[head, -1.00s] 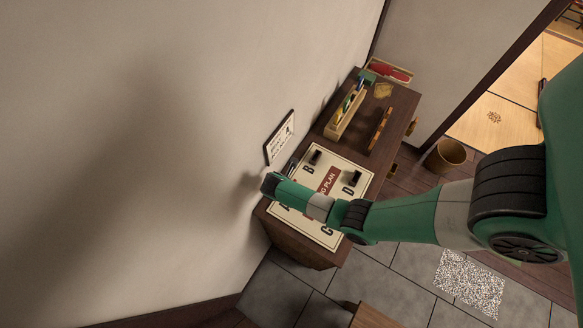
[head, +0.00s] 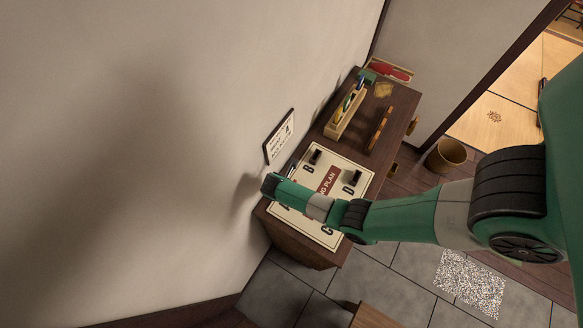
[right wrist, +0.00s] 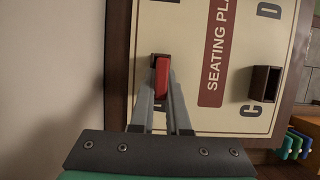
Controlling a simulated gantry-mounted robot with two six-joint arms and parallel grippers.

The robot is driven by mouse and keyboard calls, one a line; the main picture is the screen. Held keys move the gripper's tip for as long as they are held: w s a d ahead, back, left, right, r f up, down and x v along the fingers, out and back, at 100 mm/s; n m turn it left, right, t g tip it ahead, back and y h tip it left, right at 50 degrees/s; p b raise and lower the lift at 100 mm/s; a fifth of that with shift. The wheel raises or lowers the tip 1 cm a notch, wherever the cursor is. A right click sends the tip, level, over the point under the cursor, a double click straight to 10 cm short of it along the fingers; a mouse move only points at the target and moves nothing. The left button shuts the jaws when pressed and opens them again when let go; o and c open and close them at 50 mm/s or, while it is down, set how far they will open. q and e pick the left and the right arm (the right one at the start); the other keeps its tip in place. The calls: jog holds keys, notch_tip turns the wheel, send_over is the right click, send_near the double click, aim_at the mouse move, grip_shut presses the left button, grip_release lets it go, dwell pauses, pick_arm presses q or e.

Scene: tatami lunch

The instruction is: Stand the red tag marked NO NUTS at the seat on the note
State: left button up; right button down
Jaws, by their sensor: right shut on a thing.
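My right gripper (right wrist: 162,88) is shut on a red tag (right wrist: 162,80), low over the seating plan (right wrist: 218,118). A dark holder (right wrist: 154,60) shows behind the tag near the letter A. I cannot tell whether the tag is inside it or just above it. The tag's lettering is not readable. In the head view the board (head: 346,168) lies on the wooden cabinet, and my right wrist hides its near-left corner and the fingertips. A framed note (head: 280,137) leans by the wall; its text is too small to read surely. My left gripper is not in view.
Dark holders stand by B (head: 315,156), D (head: 356,178) and C (right wrist: 264,83). The wall is close on the left. A bin (head: 446,156) stands on the floor.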

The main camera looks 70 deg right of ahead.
jog(key=shift+f, duration=0.15)
jog(key=shift+c, duration=0.9)
grip_release()
notch_tip(320, 180, up, 5)
jog(key=p, duration=0.5)
jog(key=shift+r, duration=1)
